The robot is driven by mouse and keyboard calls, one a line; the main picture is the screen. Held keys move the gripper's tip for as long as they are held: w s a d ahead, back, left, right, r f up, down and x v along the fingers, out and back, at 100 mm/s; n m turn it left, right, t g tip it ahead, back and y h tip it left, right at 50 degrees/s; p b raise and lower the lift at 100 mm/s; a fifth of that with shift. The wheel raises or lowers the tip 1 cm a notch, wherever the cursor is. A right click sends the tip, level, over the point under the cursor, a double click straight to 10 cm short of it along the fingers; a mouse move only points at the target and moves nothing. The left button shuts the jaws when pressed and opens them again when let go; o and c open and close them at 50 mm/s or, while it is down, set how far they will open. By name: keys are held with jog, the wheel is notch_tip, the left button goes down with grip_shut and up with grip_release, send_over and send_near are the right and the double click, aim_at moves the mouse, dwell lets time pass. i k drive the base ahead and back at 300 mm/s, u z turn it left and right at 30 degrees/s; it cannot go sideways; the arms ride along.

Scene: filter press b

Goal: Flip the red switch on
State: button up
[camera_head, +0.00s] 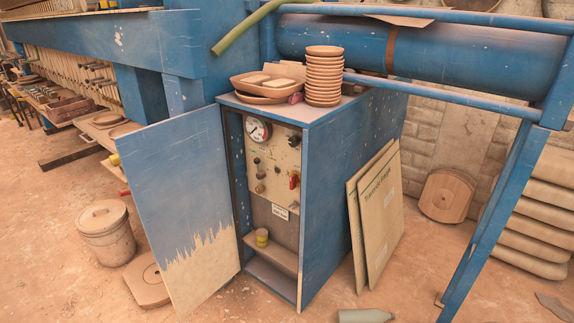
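The red switch (294,181) is on the right side of a beige control panel (274,150) inside a blue cabinet (350,170). It is small, and I cannot tell which position it is in. A round gauge (258,130) sits at the panel's upper left, with several dark knobs and a small white label (280,212) lower down. The cabinet door (180,190) stands open to the left, so the panel is exposed. My gripper is not in view.
Stacked clay dishes (324,75) and a tray (268,84) stand on the cabinet top. Flat boards (375,215) lean on its right side. A bucket (106,232) stands left of the door, and a bottle (365,315) lies in front. A blue frame post (495,220) rises at right.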

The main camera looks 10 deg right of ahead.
aim_at(294, 181)
jog(key=u, duration=0.05)
jog(key=i, duration=0.95)
jog(key=z, duration=0.05)
